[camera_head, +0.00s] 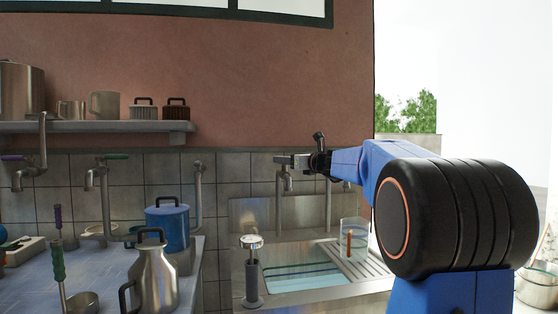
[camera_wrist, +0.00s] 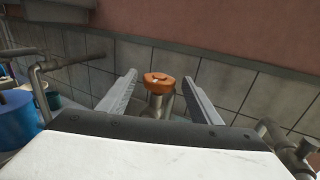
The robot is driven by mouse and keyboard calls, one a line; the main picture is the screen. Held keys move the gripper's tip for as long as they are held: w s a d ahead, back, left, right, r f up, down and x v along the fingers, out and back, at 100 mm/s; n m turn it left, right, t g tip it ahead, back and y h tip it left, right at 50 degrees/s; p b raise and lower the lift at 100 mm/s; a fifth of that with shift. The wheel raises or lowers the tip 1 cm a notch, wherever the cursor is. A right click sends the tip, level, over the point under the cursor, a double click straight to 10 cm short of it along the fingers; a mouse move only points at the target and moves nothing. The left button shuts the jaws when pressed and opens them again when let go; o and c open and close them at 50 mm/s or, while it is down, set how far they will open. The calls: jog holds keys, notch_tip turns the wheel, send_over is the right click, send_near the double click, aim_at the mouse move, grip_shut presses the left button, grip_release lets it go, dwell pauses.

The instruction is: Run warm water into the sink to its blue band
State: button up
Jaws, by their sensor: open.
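The steel sink (camera_head: 330,290) is at the lower middle of the head view. Its basin (camera_head: 300,278) looks pale blue inside, with a darker blue band (camera_head: 290,271) along the wall; I cannot tell the water level. A steel tap (camera_head: 288,184) hangs above the sink at the back wall. My gripper (camera_head: 284,160) is at the top of this tap. In the wrist view my gripper (camera_wrist: 160,78) is open, with an orange tap handle (camera_wrist: 158,80) between its fingertips and a visible gap on each side. No stream shows from the spout.
A clear beaker (camera_head: 355,236) with a reddish stick stands on the sink's ribbed drainboard (camera_head: 368,262). A dark upright stand (camera_head: 253,285) is at the sink's left front. A steel jug (camera_head: 154,280) and a blue pot (camera_head: 168,228) stand on the left counter. Pipes run along the tiled wall.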

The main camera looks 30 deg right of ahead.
jog(key=w, duration=0.6)
jog(key=shift+w+a, duration=0.15)
jog(key=shift+a, duration=0.25)
jog(key=shift+c, duration=0.6)
jog(key=c, duration=0.9)
